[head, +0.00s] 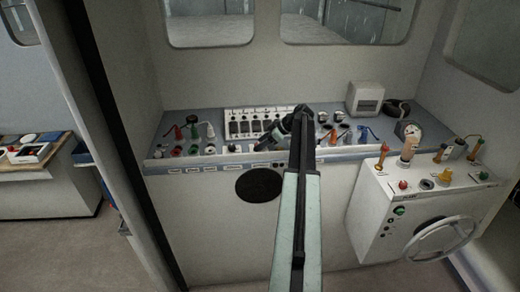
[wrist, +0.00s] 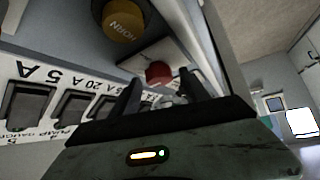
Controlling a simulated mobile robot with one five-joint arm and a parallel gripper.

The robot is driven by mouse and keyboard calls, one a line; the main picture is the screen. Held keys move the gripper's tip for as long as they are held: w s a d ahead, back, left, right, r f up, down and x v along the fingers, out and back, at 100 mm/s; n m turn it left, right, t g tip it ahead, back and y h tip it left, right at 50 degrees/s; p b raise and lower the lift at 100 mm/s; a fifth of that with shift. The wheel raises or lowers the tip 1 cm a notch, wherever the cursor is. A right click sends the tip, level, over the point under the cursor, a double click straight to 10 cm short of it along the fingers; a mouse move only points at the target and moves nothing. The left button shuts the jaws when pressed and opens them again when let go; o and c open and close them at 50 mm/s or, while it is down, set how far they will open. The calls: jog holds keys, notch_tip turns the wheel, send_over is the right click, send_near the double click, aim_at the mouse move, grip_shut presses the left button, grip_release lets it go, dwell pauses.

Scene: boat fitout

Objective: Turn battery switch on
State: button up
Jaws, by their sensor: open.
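A red knob (wrist: 158,72) on a white plate (wrist: 150,50) shows in the wrist view; it looks like the battery switch, but I cannot read a label on it. My gripper (wrist: 160,84) is open, with one dark finger to either side of the knob in the picture. I cannot tell whether the fingers touch it or how far they reach. In the head view my gripper (head: 268,138) is low over the middle of the console, by the breaker panel, and my arm hides the knob there.
A yellow HORN button (wrist: 122,20) is just beyond the plate. A row of dark breaker switches (wrist: 28,105) lies to the left. On the console (head: 215,130) stand several coloured levers and a grey box (head: 365,98). A white cabinet with a steering wheel (head: 440,238) stands at right.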

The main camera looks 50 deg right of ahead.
grip_shut()
jog(key=shift+a, duration=0.1)
jog(key=m+h, duration=0.2)
jog(key=m+t, duration=0.1)
jog(key=shift+s+a+m+h, duration=0.2)
jog(key=shift+a+m+h, duration=0.05)
jog(key=shift+m+h, duration=0.15)
jog(key=m+h, duration=0.2)
jog(key=m, duration=0.1)
jog(key=m+h, duration=0.2)
jog(key=shift+w+a, duration=0.1)
jog(key=shift+a, duration=0.15)
jog(key=m+g+h, duration=0.1)
jog(key=m, duration=0.1)
jog(key=m+g+h, duration=0.1)
jog(key=m+h, duration=0.1)
jog(key=m, duration=0.1)
jog(key=shift+w+a+m+g+h, duration=0.1)
jog(key=shift+w+m+g+h, duration=0.2)
jog(key=shift+g, duration=0.1)
jog(key=shift+w+m+g+h, duration=0.1)
jog(key=shift+m+g+h, duration=0.7)
jog(key=shift+m, duration=0.8)
jog(key=shift+a+m+g, duration=0.1)
jog(key=shift+m+g, duration=0.2)
